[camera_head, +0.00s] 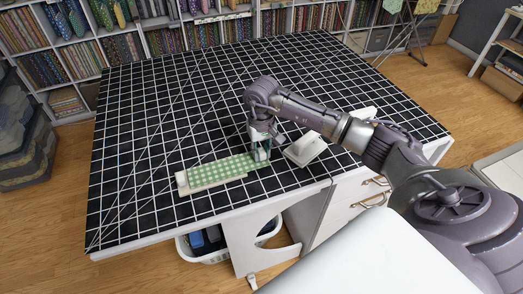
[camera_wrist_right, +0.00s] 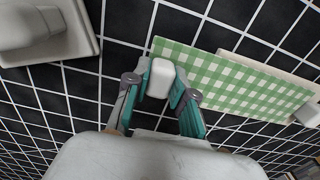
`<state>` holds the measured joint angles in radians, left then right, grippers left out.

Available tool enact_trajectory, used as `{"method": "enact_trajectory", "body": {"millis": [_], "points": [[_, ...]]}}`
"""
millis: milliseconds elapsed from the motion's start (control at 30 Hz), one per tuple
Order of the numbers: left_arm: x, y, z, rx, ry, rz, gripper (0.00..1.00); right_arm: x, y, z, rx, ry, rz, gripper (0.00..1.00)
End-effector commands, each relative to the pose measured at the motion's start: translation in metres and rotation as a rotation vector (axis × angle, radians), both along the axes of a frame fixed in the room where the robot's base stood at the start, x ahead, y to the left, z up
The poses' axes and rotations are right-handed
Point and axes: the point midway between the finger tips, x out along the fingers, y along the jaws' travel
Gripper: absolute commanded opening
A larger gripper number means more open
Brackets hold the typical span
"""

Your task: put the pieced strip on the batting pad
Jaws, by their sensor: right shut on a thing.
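The pieced strip (camera_head: 220,169) is green and white gingham with a pale block at each end. It shows in the right wrist view (camera_wrist_right: 235,85). My right gripper (camera_head: 261,153) is shut on the pale block (camera_wrist_right: 162,78) at the strip's right end. The cream batting pad (camera_head: 213,184) lies under the strip, partly covered, on the black mat. It shows as a pale edge in the right wrist view (camera_wrist_right: 268,64). The strip's right end reaches past the pad. I cannot tell whether the strip touches the pad. My left gripper is not in view.
A white iron-like object (camera_head: 304,149) stands on the mat to the right of my right gripper. The black gridded mat (camera_head: 150,120) is mostly clear. Shelves of folded fabric (camera_head: 170,42) stand behind the table. A white basket (camera_head: 203,253) is below the front edge.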

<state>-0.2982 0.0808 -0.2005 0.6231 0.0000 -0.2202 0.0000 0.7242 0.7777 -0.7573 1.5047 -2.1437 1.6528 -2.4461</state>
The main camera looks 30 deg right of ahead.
Motion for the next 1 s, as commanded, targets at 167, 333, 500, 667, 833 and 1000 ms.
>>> {"method": "enact_trajectory", "body": {"millis": [167,333,500,667,833,1000], "points": [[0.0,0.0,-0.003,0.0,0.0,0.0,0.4,0.0,0.0,-0.002,-0.001,0.0,0.0,0.39],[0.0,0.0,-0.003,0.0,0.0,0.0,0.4,0.0,0.0,-0.002,0.0,0.0,0.0,0.49],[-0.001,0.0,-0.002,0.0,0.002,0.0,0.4,0.0,0.0,-0.001,0.0,0.0,0.0,0.49],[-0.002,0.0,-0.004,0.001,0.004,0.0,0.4,0.001,-0.001,0.007,-0.001,-0.004,0.0,0.49],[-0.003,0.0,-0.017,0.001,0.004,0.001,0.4,0.001,-0.001,0.038,-0.002,-0.007,0.001,0.49],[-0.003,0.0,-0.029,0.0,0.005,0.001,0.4,0.001,-0.001,0.076,-0.001,-0.006,0.001,0.49]]}}
